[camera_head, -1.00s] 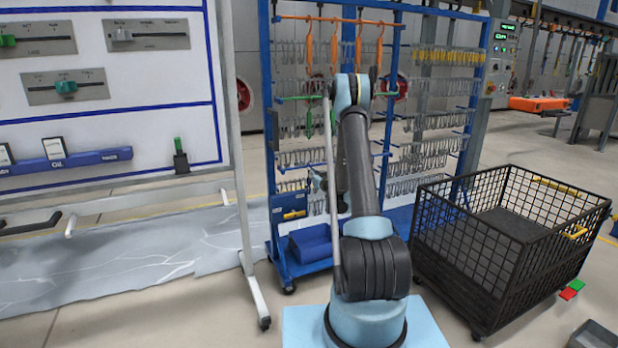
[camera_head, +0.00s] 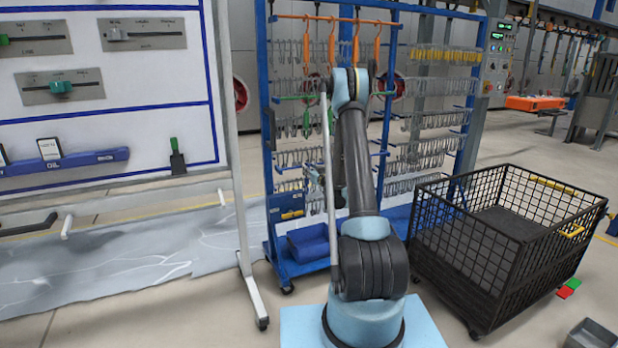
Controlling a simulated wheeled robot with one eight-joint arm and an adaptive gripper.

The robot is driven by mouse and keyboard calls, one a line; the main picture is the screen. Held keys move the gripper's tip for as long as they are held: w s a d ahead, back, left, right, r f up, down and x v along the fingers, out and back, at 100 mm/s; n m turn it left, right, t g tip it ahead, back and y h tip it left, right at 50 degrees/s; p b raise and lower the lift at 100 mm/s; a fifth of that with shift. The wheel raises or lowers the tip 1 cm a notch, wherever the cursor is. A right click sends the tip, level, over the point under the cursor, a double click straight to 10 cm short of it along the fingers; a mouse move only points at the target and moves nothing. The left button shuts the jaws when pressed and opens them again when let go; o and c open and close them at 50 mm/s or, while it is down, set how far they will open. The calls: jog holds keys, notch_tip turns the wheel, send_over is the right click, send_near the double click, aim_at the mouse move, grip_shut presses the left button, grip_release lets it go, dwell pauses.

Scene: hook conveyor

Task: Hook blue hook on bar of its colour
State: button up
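The blue hook rack (camera_head: 261,60) stands behind my arm. An orange bar (camera_head: 330,17) at its top carries orange hooks (camera_head: 332,45). A green bar (camera_head: 290,98) lower down carries a green hook (camera_head: 306,122); my arm covers part of it. A short blue bar end (camera_head: 381,153) shows to the right of my arm, below the green bar. I cannot make out a blue hook. My gripper (camera_head: 314,178) shows only in small part, left of and behind my arm, in front of the rack's lower half. Its fingers and anything in them are hidden.
A blue bin (camera_head: 308,243) sits on the rack's base. A black wire cart (camera_head: 500,240) stands close on the right. A white board on a stand (camera_head: 240,200) is on the left. Rows of grey hooks (camera_head: 425,150) hang on the rack. A grey tray (camera_head: 592,335) lies front right.

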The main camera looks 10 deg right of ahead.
notch_tip(320, 180, up, 7)
jog(key=s+a+r+n+g+y, duration=0.1)
jog(key=s+a+r+g+y, duration=0.3)
jog(key=s+r, duration=0.6)
jog(key=s+a+g+h, duration=0.3)
jog(key=s, duration=1.4)
jog(key=s+d+f+m+g+h, duration=0.1)
jog(key=s+d+f+g+h, duration=0.1)
jog(key=s, duration=1.1)
jog(key=s+d+f+m+g+h, duration=0.2)
jog(key=s+d+f, duration=0.3)
jog(key=s, duration=0.8)
jog(key=s+d+f+m+g+h, duration=0.1)
jog(key=s+d+f+g+h, duration=0.1)
jog(key=s, duration=1.1)
notch_tip(320, 180, down, 2)
jog(key=shift+d+f+g, duration=0.2)
jog(key=shift+d+g, duration=0.4)
jog(key=shift+d, duration=0.15)
jog(key=shift+w+f, duration=0.2)
jog(key=shift+w, duration=0.3)
